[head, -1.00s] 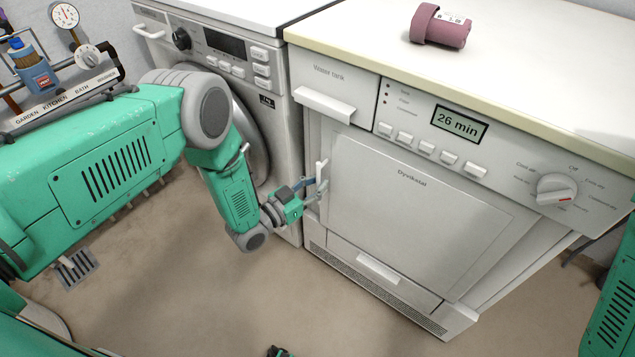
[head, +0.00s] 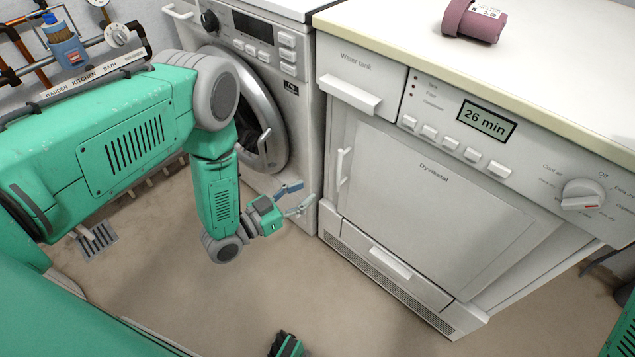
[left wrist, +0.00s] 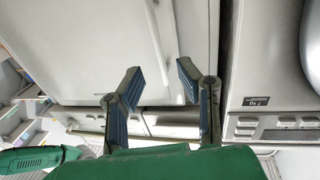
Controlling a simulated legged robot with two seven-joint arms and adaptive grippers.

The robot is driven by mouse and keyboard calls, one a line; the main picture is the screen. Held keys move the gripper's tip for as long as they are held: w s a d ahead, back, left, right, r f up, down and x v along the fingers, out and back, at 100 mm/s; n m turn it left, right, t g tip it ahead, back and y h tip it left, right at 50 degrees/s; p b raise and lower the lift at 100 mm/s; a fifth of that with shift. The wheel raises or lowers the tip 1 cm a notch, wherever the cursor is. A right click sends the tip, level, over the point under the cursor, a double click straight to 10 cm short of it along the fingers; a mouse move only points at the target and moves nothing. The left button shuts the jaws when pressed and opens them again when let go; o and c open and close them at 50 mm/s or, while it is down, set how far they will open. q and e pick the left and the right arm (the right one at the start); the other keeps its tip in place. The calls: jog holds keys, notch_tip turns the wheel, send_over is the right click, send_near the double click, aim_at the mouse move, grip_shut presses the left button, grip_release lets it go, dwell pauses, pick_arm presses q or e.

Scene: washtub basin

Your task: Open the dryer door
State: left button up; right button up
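The white dryer (head: 460,150) stands at the right in the head view. Its front door (head: 425,210) looks shut, with a vertical white handle (head: 343,168) at the door's left edge.
A washing machine (head: 250,60) with a round door stands close on the dryer's left, near my left arm. A mauve cylindrical object (head: 474,20) lies on the dryer's top. Pipes and a gauge are on the left wall. The floor (head: 330,310) before the dryer is clear.

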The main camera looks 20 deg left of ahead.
pick_arm(q)
jog(key=shift+v, duration=0.75)
